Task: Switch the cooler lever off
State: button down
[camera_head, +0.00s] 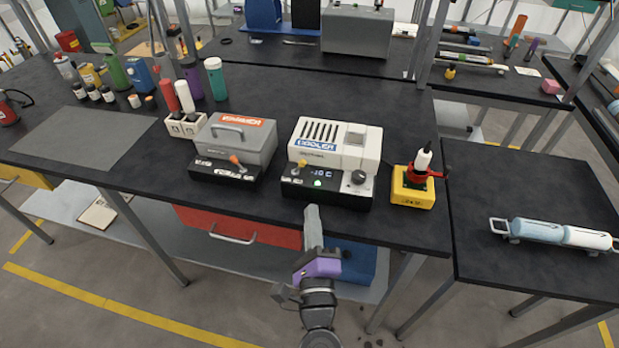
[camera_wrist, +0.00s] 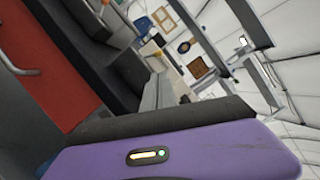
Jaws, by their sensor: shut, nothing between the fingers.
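The cooler (camera_head: 334,141) is a white box with a vented top and a blue COOLER label on a black base. It stands near the front edge of the black table (camera_head: 250,210). A small yellow-tipped lever (camera_head: 301,164) sits at the left of its front panel, beside a lit display and a glowing green light (camera_head: 317,183). A dark round knob is at the right. My gripper (camera_head: 313,210), purple with grey fingers, is shut and empty. It appears in front of and below the cooler, near the table's front edge. The wrist view shows its purple body (camera_wrist: 180,155), not the lever.
A grey heater-like box (camera_head: 236,138) with an orange label and orange-tipped lever stands left of the cooler. A yellow-based device (camera_head: 413,197) with a red clamp stands close on the right. A red drawer (camera_head: 240,226) and a blue box (camera_head: 352,262) are below the tabletop.

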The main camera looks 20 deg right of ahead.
aim_at(309, 185)
jog(key=p+x, duration=0.1)
jog(key=x, duration=0.9)
jog(key=shift+w+r+p, duration=0.1)
jog(key=shift+p, duration=0.25)
